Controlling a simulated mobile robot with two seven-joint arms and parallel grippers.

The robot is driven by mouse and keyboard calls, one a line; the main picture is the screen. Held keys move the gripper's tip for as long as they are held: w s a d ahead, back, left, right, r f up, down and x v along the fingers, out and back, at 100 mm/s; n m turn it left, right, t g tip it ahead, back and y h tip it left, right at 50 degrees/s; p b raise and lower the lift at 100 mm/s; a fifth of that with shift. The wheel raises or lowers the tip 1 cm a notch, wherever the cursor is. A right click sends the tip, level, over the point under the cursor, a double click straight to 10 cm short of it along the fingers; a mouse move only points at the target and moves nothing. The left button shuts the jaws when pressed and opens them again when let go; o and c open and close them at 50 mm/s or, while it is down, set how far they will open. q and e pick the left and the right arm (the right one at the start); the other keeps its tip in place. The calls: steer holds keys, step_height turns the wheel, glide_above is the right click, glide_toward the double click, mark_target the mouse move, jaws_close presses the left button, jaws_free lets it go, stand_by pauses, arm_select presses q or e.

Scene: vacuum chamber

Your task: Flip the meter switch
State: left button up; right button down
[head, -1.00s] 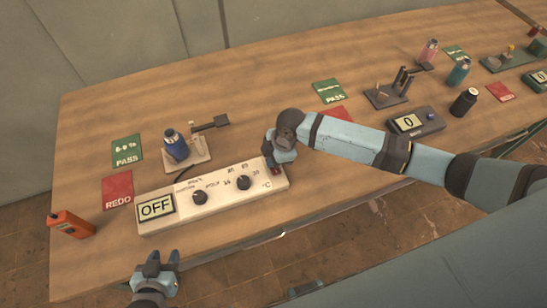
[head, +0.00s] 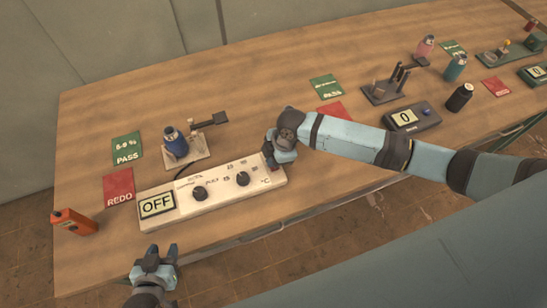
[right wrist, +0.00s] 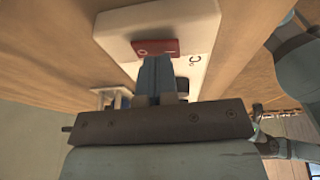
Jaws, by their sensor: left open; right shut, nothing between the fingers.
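The meter (head: 225,199) is a long white box on the table, with two black knobs and a display (head: 157,204) reading OFF. Its red rocker switch (right wrist: 155,47), marked O and I, is at the °C end; it is mostly hidden by my right gripper in the head view. My right gripper (head: 271,163) is shut and empty at that end. In the right wrist view its closed fingertips (right wrist: 153,60) overlap the switch's lower edge; I cannot tell whether they touch. My left gripper (head: 156,254) is open and empty, in front of the table's near edge.
A blue bottle (head: 175,142) on a small stand is behind the meter. Green PASS (head: 127,147) and red REDO (head: 119,186) cards lie to the left, with an orange device (head: 73,222). Another meter (head: 411,118) reading 0 stands beyond my right arm.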

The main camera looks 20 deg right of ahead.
steer(key=r+p, duration=0.4)
steer(key=shift+w+r, duration=0.2)
steer(key=shift+r, duration=0.15)
steer(key=shift+w+d+r+b, duration=0.25)
steer(key=shift+w+r+b, duration=0.05)
steer(key=shift+b, duration=0.3)
arm_select(q)
steer(key=shift+w+r+b, duration=0.25)
steer(key=shift+r+b, duration=0.45)
steer(key=shift+r, duration=0.3)
arm_select(e)
steer(key=w+v, duration=0.1)
steer(key=v, duration=0.7)
steer(key=shift+w+r, duration=0.2)
steer(key=shift+w, duration=0.2)
arm_select(q)
steer(key=shift+s, duration=0.1)
